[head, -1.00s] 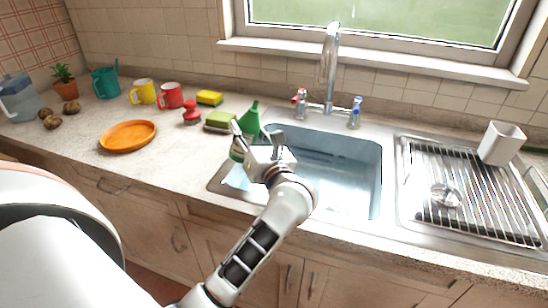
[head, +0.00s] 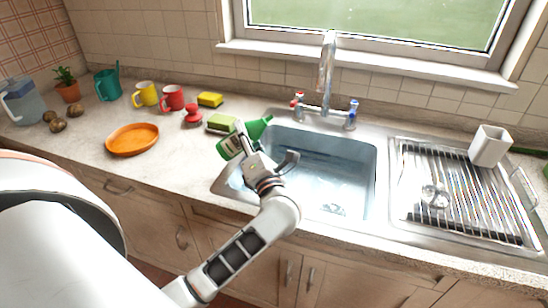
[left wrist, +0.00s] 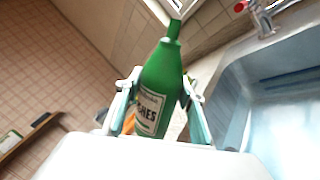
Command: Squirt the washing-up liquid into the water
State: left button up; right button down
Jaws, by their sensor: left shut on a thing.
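The washing-up liquid is a green bottle (head: 257,128) with a white label, held tilted at the left edge of the sink (head: 362,190). Its nozzle points up and right, towards the basin. My left gripper (head: 262,146) is shut on it and hides part of its body. The left wrist view shows the bottle (left wrist: 162,75) between the two fingers of the gripper (left wrist: 158,105), its label partly readable. The water (head: 325,175) is pale blue in the basin, right of the gripper. My right gripper is out of view.
A tap (head: 327,75) with red and blue handles stands behind the basin. A drying rack (head: 460,200) with a glass and a white holder (head: 490,145) is at right.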

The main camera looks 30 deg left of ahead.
pick_arm(q)
jog(key=shift+a+f+m, duration=0.1)
jog(key=shift+f+m, duration=0.1)
jog(key=shift+m, duration=0.3)
jog(key=m, duration=0.1)
jog(key=m+p, duration=0.1)
jog(key=m+t, duration=0.1)
jog(key=shift+s+a+f+h, duration=0.2)
jog(key=shift+s+h, duration=0.1)
jog(key=shift+f+m+t+p, duration=0.15)
jog(key=shift+m+t+p, duration=0.25)
jog(key=shift+m, duration=0.6)
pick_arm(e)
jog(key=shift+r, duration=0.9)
pick_arm(q)
jog(key=shift+p, duration=0.45)
jog(key=shift+m+h+p, duration=0.3)
jog(key=shift+m+p, duration=0.25)
jog(key=shift+m, duration=0.05)
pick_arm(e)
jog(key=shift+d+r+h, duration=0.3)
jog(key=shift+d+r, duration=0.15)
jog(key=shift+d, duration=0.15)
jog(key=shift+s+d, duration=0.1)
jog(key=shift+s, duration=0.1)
